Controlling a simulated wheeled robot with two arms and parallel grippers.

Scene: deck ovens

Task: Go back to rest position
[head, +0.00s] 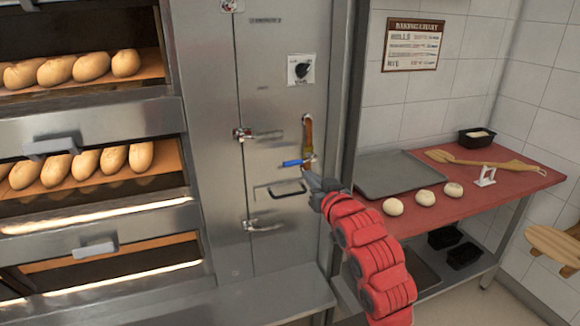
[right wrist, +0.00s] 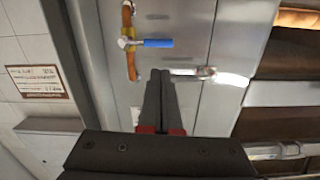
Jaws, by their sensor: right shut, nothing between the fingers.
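My right gripper (head: 314,183) is in the middle of the head view, at the end of my red right arm. It is just in front of the steel oven panel (head: 270,100), below and right of a blue valve handle (head: 293,163). In the right wrist view the two dark fingers (right wrist: 160,75) are together with nothing between them. The blue handle (right wrist: 158,43) is beyond their tips there; I cannot tell the exact gap. My left gripper is not in view.
Deck ovens with loaves (head: 92,67) fill the left. On the right a red-topped table (head: 480,208) bears a metal tray (head: 400,178), dough balls (head: 425,198), a wooden utensil and a black container.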

